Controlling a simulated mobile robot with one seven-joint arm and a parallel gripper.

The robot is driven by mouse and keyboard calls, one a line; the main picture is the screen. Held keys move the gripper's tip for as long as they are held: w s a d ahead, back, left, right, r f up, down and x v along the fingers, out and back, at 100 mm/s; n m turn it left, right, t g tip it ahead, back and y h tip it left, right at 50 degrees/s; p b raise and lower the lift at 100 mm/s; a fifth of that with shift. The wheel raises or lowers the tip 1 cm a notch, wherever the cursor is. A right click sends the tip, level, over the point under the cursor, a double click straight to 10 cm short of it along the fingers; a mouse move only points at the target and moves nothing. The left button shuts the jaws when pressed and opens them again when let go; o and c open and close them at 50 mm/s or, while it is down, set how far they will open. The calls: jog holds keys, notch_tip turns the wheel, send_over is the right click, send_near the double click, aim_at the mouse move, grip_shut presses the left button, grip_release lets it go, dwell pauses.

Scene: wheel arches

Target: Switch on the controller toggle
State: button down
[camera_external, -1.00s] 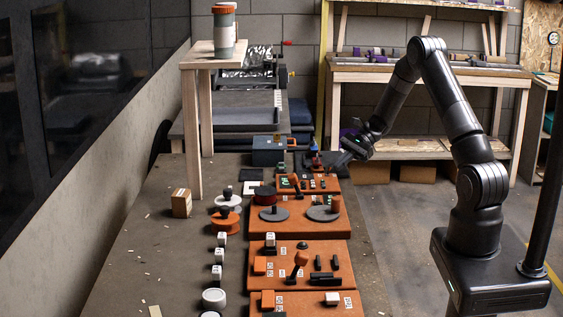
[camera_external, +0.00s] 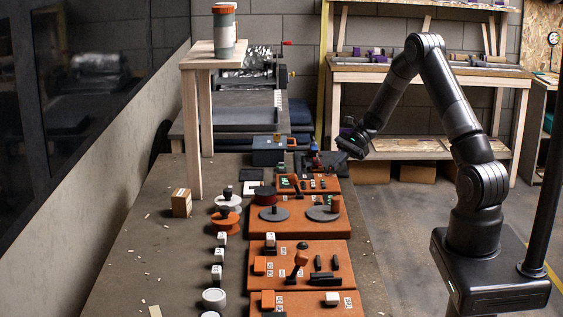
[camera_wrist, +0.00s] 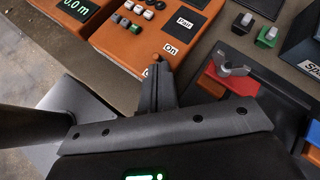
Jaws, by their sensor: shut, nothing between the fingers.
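A second pale label beside the fingertips is partly covered. In the external view my gripper (camera_external: 343,151) hangs near the far right end of the bench, close to an orange panel with a green display (camera_external: 286,183).
A red and blue fixture with a grey metal clamp (camera_wrist: 232,68) lies right of my fingers. Green and grey blocks (camera_wrist: 266,36) stand behind it. Another orange box with a "0.0 m" display (camera_wrist: 75,7) is at upper left. Floor shows at left.

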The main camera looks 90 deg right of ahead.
jog(key=shift+w+r+m+g, duration=0.3)
jog(key=shift+w+g, duration=0.05)
jog(key=shift+g, duration=0.55)
jog(key=shift+w+r+g, duration=0.15)
jog(key=shift+w+g, duration=0.15)
jog(key=shift+g, duration=0.4)
jog(key=shift+w+r+m+g+h, duration=0.1)
jog(key=shift+w+m+g+h, duration=0.05)
jog(key=shift+m+g+h, duration=0.2)
jog(key=shift+w+r+m+g, duration=0.1)
jog(key=shift+w+m+g, duration=0.25)
jog(key=shift+g, duration=0.6)
jog(key=shift+w, duration=0.15)
jog(key=shift+r, duration=0.15)
jog(key=shift+r, duration=0.7)
